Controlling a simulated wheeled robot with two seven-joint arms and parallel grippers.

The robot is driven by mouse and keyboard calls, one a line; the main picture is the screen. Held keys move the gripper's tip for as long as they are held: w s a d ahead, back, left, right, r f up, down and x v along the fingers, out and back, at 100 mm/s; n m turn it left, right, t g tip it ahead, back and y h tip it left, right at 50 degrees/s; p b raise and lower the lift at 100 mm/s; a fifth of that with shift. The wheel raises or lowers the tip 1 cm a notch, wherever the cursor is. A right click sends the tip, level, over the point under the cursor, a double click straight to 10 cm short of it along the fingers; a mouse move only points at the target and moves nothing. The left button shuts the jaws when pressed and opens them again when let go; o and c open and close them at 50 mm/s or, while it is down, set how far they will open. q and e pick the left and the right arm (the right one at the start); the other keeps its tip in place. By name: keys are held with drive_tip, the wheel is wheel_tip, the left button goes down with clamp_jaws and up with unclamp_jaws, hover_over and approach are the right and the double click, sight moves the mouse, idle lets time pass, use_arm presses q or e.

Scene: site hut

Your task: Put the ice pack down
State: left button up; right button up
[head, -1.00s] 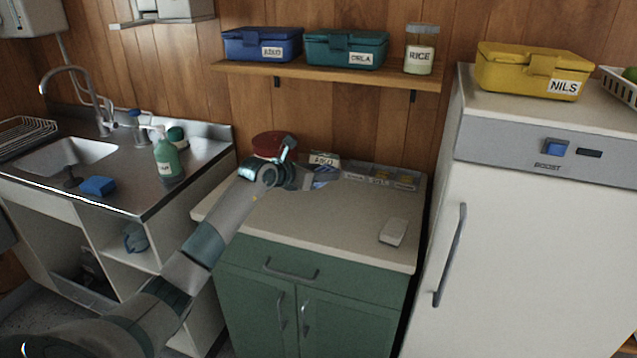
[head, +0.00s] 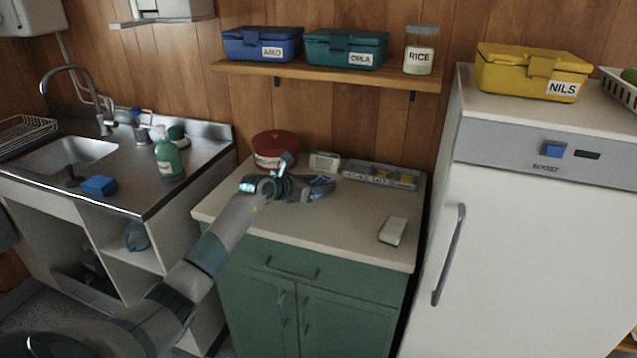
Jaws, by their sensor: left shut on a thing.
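My left gripper (head: 318,188) is over the back middle of the beige counter top (head: 330,220), above the green cabinet. It is shut on the ice pack (head: 322,184), a small blue thing that shows between the fingers and is partly hidden by them. I cannot tell whether the ice pack touches the counter. My right gripper is not in view.
Behind the gripper stand a dark red round tin (head: 275,150), a small labelled box (head: 325,161) and a divided tray (head: 381,176). A white block (head: 393,231) lies at the front right. The counter's front middle is clear. A white fridge (head: 530,230) stands right.

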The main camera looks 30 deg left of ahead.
use_arm(q)
drive_tip(key=shift+f, duration=0.15)
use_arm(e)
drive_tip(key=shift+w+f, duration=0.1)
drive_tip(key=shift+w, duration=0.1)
use_arm(q)
drive_tip(key=o, duration=1.1)
drive_tip(key=shift+o, duration=0.7)
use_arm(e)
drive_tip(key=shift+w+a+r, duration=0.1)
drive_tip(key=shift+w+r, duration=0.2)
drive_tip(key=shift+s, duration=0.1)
use_arm(q)
drive_tip(key=shift+s, duration=0.15)
drive_tip(key=shift+s+a+r, duration=0.1)
drive_tip(key=shift+s+r, duration=0.15)
drive_tip(key=shift+s, duration=0.05)
drive_tip(key=b+v, duration=0.2)
drive_tip(key=v, duration=0.7)
drive_tip(key=shift+s+a, duration=0.1)
drive_tip(key=shift+s, duration=0.3)
drive_tip(key=shift+s+r, duration=0.4)
drive_tip(key=shift+s, duration=0.2)
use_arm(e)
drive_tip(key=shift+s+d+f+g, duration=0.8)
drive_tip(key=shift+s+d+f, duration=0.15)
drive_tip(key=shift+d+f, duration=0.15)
